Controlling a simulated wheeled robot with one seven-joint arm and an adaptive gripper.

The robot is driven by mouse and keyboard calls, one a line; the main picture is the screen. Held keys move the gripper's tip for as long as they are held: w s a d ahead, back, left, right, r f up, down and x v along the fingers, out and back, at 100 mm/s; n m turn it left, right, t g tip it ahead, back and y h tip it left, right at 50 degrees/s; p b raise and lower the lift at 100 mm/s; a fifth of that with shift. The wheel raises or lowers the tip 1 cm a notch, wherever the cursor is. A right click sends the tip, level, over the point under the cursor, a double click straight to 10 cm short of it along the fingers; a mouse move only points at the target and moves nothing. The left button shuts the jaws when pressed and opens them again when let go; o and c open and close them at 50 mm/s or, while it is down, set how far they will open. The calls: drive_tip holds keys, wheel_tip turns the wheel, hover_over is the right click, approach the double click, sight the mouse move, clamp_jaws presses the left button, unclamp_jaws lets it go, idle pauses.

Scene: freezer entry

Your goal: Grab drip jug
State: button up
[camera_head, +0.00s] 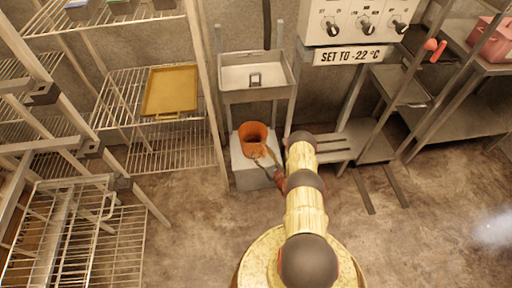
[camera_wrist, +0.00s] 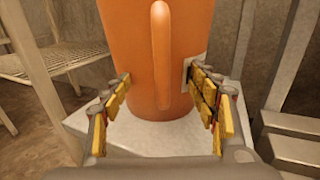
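The drip jug is an orange vessel (camera_head: 253,136) standing upright on a pale block (camera_head: 248,176) below a sink-like basin. In the wrist view the orange jug (camera_wrist: 183,50) fills the upper middle, its vertical handle (camera_wrist: 160,55) facing the camera. My gripper (camera_head: 268,160) reaches it from the front right in the head view. In the wrist view my gripper (camera_wrist: 166,90) is open, with yellow-padded fingers on either side of the handle and the jug's lower body. The left fingertip looks close to the jug's side; I cannot tell whether either finger touches.
The metal basin (camera_head: 255,76) hangs above the jug. A wire rack with a yellow tray (camera_head: 170,91) stands to the left. A slatted low platform (camera_head: 345,147) lies to the right, under a control panel (camera_head: 358,22). The floor in front is largely clear.

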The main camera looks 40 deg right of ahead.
clamp_jaws()
idle(0.5)
idle(0.8)
drive_tip(key=shift+r, duration=0.1)
